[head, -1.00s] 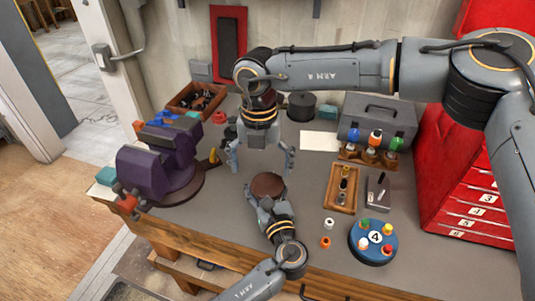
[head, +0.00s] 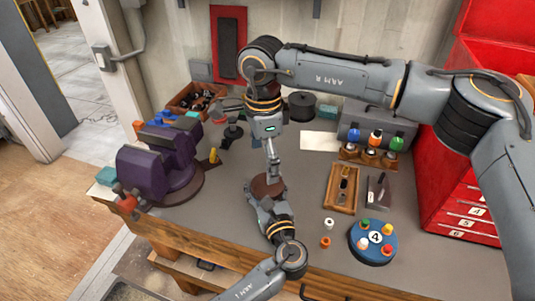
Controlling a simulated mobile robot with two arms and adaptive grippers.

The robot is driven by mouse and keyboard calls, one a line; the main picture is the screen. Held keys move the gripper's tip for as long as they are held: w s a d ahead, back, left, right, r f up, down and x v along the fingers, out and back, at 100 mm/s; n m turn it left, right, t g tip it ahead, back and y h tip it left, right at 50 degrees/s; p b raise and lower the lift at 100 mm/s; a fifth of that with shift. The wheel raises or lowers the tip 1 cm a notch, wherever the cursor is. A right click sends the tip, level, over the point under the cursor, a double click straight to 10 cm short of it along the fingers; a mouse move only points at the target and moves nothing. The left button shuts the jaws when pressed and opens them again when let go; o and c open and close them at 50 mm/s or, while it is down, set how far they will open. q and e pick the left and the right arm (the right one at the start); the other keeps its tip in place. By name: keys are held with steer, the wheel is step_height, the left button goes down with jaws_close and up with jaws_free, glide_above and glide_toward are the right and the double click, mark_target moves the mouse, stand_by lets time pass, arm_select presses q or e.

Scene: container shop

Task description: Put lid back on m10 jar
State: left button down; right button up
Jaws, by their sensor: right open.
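A round brown top (head: 266,187), which looks like the jar's lid, shows at the middle front of the bench. The jar's body below it and its label are hidden. My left gripper (head: 262,196) reaches in from the front and appears to be closed around the jar just under the brown top. My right gripper (head: 272,180) is open and points down from above, its fingers seen nearly edge-on. Its tips are at or just above the brown top; I cannot tell whether they touch.
A purple vise (head: 158,165) stands left. A wooden tray (head: 341,190), a blue disc marked 4 (head: 371,242), and white (head: 329,222) and orange (head: 325,242) small parts lie right. A grey toolbox (head: 375,130) and red drawer cabinet (head: 460,205) stand beyond. Bench between vise and jar is mostly clear.

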steer(key=n, duration=0.6)
steer(key=shift+w+d+r, duration=0.25)
steer(key=shift+w+d, duration=0.05)
steer(key=shift+d, duration=0.05)
steer(key=shift+f, duration=4)
